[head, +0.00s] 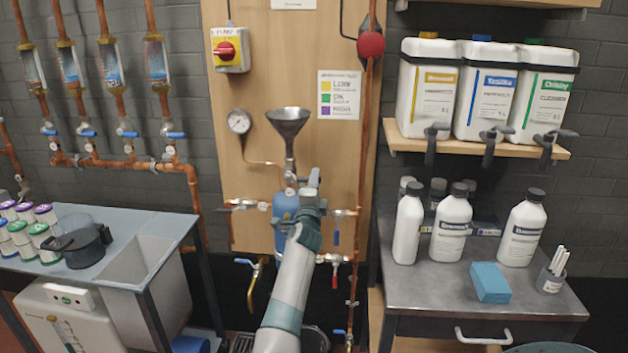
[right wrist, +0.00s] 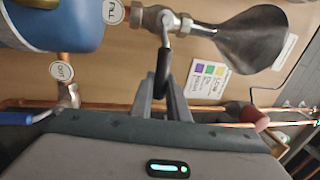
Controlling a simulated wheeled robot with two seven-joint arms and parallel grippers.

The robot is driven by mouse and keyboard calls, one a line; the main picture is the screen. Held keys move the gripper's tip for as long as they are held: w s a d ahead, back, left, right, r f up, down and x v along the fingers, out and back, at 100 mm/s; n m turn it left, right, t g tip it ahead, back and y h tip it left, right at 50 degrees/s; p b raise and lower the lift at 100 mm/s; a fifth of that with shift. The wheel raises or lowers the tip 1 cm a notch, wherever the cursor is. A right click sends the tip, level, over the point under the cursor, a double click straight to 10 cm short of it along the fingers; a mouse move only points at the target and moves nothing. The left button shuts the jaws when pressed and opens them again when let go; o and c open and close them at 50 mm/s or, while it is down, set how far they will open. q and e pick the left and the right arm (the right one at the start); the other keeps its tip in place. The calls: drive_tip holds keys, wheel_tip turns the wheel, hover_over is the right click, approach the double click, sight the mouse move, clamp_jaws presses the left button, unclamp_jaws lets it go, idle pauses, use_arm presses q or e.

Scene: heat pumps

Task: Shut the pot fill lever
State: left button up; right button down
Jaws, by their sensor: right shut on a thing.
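The pot fill lever (right wrist: 163,70) has a black grip on a metal stem. It sticks out from the valve (right wrist: 158,20) beside the FILL tag (right wrist: 112,11) in the right wrist view. The valve joins the metal funnel (head: 289,125) to the blue pot (head: 285,210). My right gripper (head: 313,180) is at the valve in the head view and hides most of the lever there. In the right wrist view its two grey fingers (right wrist: 165,92) are shut on the lever's black grip. My left gripper is not in view.
Copper pipes with blue-handled valves (head: 335,238) and a red-handled valve (head: 333,259) surround the pot. A pressure gauge (head: 239,121) is at its upper left. A shelf (head: 400,140) with white jugs is at right. A bench with bottles stands below it (head: 415,287).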

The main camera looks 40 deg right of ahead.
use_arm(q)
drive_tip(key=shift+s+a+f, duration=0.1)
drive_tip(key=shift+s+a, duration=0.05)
use_arm(e)
drive_tip(key=shift+f+m, duration=0.25)
drive_tip(key=shift+m, duration=0.05)
drive_tip(key=c, duration=1.7)
unclamp_jaws()
drive_tip(key=shift+a+f, duration=0.1)
